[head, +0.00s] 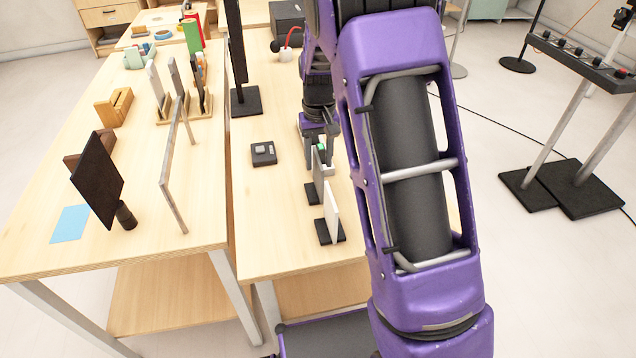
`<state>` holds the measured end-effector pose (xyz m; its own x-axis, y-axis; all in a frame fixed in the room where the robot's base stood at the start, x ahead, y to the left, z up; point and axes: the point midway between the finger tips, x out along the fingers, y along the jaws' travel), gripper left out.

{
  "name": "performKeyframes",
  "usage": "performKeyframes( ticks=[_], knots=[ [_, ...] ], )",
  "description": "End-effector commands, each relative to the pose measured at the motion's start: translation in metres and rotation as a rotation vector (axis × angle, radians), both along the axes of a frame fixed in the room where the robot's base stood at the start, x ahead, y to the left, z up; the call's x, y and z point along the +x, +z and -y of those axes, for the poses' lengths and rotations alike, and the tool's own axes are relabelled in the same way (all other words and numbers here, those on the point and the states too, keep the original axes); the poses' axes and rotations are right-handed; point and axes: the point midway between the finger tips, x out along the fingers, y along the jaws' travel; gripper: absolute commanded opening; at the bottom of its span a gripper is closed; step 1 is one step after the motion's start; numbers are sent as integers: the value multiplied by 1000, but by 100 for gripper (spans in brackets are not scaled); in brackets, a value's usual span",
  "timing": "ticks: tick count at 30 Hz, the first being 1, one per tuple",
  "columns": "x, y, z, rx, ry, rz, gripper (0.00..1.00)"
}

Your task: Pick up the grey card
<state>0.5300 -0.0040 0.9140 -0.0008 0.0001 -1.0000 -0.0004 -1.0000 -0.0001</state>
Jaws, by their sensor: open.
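The grey card (318,178) stands upright on edge in a small black base on the right-hand wooden table. My gripper (321,160) is just behind and above it, with its fingers reaching down around the card's far upper part. The jaws are open. I cannot tell whether a finger touches the card. My purple arm hides the area to the right of the gripper.
A white card (332,212) stands in a black base just in front of the grey one. A small dark box (263,154) lies to the left, with clear tabletop around it. A tall black panel (238,50) stands behind. The left table holds frames and boards.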

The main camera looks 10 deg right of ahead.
Motion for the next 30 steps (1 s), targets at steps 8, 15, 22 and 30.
performKeyframes(
  ticks=[8, 15, 22, 30],
  knots=[
    [-8, -31, -4, -1, 2, -3, 45],
    [-8, -54, -4, -1, 1, -1, 45],
    [-8, -53, -4, 0, 1, 1, 45],
    [-8, -56, -4, 0, 0, 1, 45]
  ],
)
